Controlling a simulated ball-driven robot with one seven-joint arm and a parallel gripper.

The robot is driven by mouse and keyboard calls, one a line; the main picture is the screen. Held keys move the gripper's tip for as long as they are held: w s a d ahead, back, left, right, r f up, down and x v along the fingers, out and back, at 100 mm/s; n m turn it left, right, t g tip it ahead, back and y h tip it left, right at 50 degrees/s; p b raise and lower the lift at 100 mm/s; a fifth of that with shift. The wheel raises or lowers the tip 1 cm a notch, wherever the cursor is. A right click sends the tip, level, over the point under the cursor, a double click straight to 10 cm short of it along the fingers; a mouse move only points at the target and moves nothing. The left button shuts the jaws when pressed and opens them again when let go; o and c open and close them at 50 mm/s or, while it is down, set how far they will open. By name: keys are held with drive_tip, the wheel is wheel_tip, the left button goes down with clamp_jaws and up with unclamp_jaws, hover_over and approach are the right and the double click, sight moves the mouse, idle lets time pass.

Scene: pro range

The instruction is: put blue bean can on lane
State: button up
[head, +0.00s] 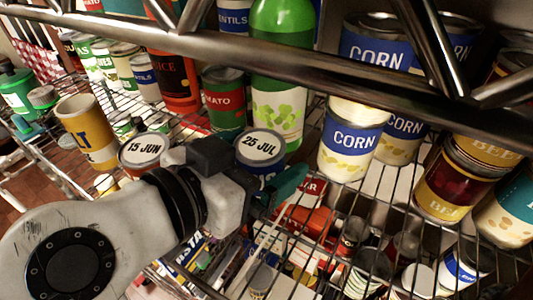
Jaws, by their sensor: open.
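A can with a white lid marked "25 JUL" (260,146) and a blue side stands upright at the middle of the wire shelf. Its label is mostly hidden by my gripper, so I cannot read whether it is the blue bean can. My gripper (272,190) is open, right in front of this can. One teal fingertip shows at the can's lower right; the other finger is hidden. I cannot tell whether the fingers are around the can or touch it. The lane is not clearly marked; pale strips (383,182) lie on the wires behind the bare front area at right.
A "15 JUN" can (146,150) stands left of my wrist. A green bottle (281,75) and tomato can (223,104) stand behind. Corn cans (351,140) and bean cans (452,182) stand at right. A thick metal rail (300,62) crosses above. More goods lie below the wires.

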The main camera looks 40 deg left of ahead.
drive_tip(key=p+v, duration=0.2)
drive_tip(key=v, duration=1)
drive_tip(key=shift+d, duration=0.1)
